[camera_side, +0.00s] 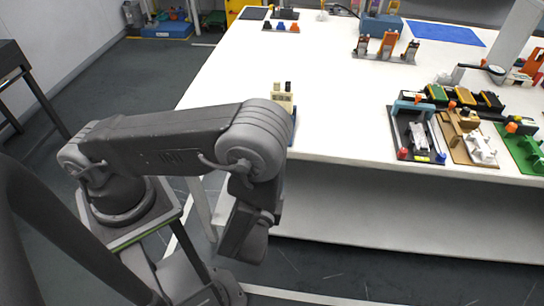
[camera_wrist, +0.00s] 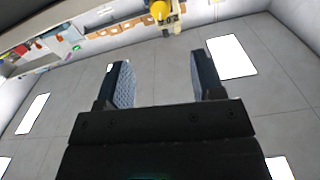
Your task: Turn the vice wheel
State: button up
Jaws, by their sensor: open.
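I cannot make out a vice wheel for certain in either view. A small cream fixture with dark tops (camera_side: 283,97) stands on a blue base at the near left edge of the white table, partly behind my arm. In the wrist view my gripper (camera_wrist: 160,62) is open, with its two dark fingers wide apart and nothing between them. In the side view my wrist hangs low in front of the table, and the fingers cannot be made out. A yellow rounded part (camera_wrist: 160,11) shows beyond the fingers at the top of the wrist view; I cannot tell what it is.
The white table (camera_side: 330,125) has free room in its middle. At the right stand a dark fixture plate (camera_side: 402,128), a tan one (camera_side: 456,150) and a green one (camera_side: 520,150). Orange-topped devices (camera_side: 388,45) and a blue mat (camera_side: 445,33) are further back.

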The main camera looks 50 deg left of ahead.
jog(key=w+a+n, duration=0.3)
jog(key=w+a, duration=0.6)
jog(key=shift+w+a, duration=0.25)
jog(key=shift+a, duration=0.1)
dwell(0.4)
jog(key=c, duration=0.9)
